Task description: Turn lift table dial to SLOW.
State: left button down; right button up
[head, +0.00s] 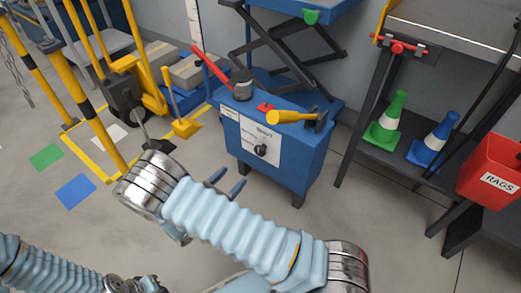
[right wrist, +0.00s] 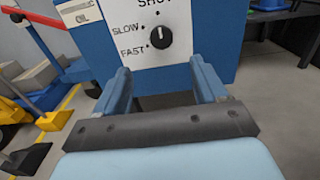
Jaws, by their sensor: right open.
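The dial (head: 261,150) is a black round knob on a white label panel on the front of the blue lift table cabinet (head: 300,165). In the right wrist view the dial (right wrist: 159,38) has SHUT above it, SLOW at its upper left and FAST at its lower left. Its white mark appears to point up toward SHUT. My right gripper (head: 229,178) is open and empty, in front of the cabinet and below the dial. In the right wrist view its two blue fingers (right wrist: 160,68) stand apart, with the dial above and between them, not touched. My left gripper is out of view.
Right are a dark shelf stand with a green cone (head: 387,120), a blue cone (head: 433,140) and a red RAGS bin (head: 490,172). Yellow posts (head: 95,125) stand left.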

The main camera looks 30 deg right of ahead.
aim_at(258, 151)
jog(key=x, duration=1.3)
jog(key=shift+s, duration=0.15)
jog(key=c, duration=1)
